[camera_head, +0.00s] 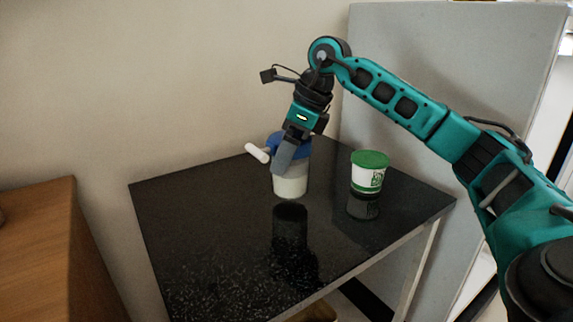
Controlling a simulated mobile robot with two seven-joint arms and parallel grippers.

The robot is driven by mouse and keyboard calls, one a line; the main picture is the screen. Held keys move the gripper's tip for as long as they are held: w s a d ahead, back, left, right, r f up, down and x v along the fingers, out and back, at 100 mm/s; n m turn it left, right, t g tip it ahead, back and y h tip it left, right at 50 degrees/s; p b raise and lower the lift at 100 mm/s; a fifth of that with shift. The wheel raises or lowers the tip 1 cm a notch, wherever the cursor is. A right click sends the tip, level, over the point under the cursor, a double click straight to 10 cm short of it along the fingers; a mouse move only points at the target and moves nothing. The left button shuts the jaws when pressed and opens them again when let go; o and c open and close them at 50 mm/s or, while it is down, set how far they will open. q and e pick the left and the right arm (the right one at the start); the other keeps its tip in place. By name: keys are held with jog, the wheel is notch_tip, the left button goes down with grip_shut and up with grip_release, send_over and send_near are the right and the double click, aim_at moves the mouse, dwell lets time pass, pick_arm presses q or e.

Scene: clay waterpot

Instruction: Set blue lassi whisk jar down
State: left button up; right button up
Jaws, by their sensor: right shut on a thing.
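The blue lassi whisk jar (292,184) has a blue lid, a pale translucent body and a white side handle pointing left. It is upright at the black table top, near the wall. A dark reflection shows below it; I cannot tell whether its base touches the surface. My right gripper (283,158) comes down from above and is shut on the jar near its lid. The gripper hides part of the lid and the jar's front. My left gripper is not in view.
A white tub with a green lid (369,173) stands on the black table (230,215) to the right of the jar. The front left of the table is clear. A wooden cabinet (45,255) is at the left, a grey panel (440,70) behind right.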

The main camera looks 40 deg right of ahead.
jog(key=shift+f, duration=1.25)
jog(key=o, duration=1)
jog(key=shift+r, duration=0.1)
